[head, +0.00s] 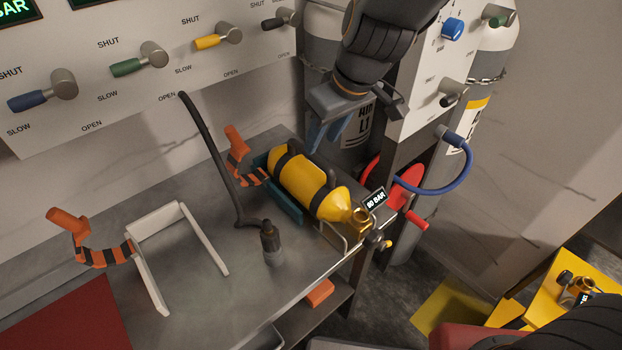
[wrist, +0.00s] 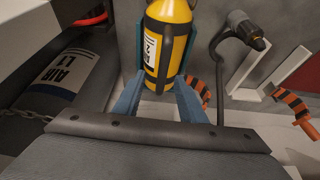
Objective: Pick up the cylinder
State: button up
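The yellow cylinder (head: 297,178) lies on its side in a teal cradle (head: 284,205) at the bench's right end. It has black bands, a black carry handle and a brass valve (head: 361,216) toward the front right. My gripper (head: 324,137) is above and behind the cylinder, with its blue fingers pointing down. In the wrist view, the fingers of my gripper (wrist: 158,95) are spread and nothing is clamped between them. The cylinder (wrist: 152,55) shows just beyond the fingertips, with a white label on its side. I cannot tell whether a finger touches it.
A black hose with a connector (head: 271,245) stands left of the cylinder. An empty white cradle (head: 150,270) and orange-black straps (head: 105,255) are further left. The valve panel (head: 130,75) rises behind. Large chained gas bottles (head: 325,50) and a blue hose (head: 440,187) are close on the right.

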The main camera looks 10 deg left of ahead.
aim_at(311, 157)
jog(key=shift+a+f, duration=0.15)
jog(key=shift+a, duration=0.3)
jog(key=shift+w+a+f, duration=0.1)
jog(key=shift+a+f, duration=0.05)
jog(key=shift+f, duration=0.2)
jog(key=shift+x, duration=3.25)
jog(key=shift+f+b, duration=0.35)
jog(key=shift+b, duration=0.25)
grip_shut()
jog(key=shift+r, duration=0.1)
